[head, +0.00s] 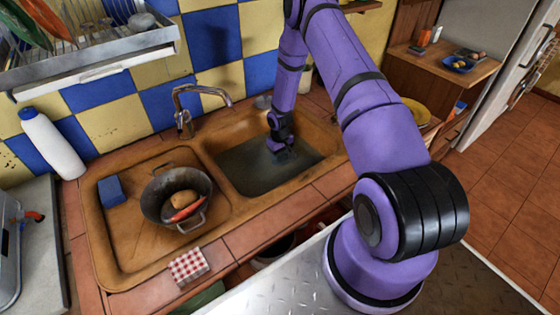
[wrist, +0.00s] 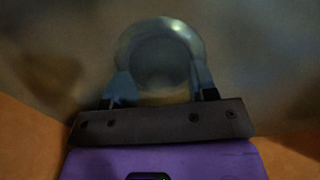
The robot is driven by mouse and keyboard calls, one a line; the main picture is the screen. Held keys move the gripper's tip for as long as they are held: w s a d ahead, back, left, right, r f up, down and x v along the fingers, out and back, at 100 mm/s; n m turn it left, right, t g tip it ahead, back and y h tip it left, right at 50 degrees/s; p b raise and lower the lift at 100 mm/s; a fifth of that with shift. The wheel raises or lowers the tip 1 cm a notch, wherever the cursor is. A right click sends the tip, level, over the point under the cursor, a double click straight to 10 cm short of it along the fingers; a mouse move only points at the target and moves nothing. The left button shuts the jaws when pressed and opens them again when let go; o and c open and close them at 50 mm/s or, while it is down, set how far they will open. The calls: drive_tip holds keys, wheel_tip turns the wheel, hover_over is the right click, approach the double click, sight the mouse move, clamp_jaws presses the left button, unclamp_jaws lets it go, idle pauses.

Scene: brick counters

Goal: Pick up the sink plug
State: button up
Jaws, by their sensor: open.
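My gripper (head: 282,150) is low inside the right sink basin (head: 240,180), at the dark water. In the wrist view my gripper (wrist: 162,84) is open, with one blue finger on each side. A round, blue-grey thing with a pale rim, which looks like the sink plug (wrist: 160,54), lies straight ahead between and beyond the fingers. Its near edge is close to the fingertips; the dim, blurred picture does not show whether they touch. The plug cannot be made out in the head view, where my gripper and the water hide that spot.
A tap (head: 198,97) stands behind the basin. On the left drainboard are a pot (head: 160,209) with food in it and a blue sponge (head: 110,191). A checkered cloth (head: 188,266) lies at the front edge. A white bottle (head: 52,145) stands at the left.

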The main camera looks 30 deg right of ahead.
drive_tip(key=shift+f, duration=0.4)
clamp_jaws()
drive_tip(key=shift+r, duration=0.1)
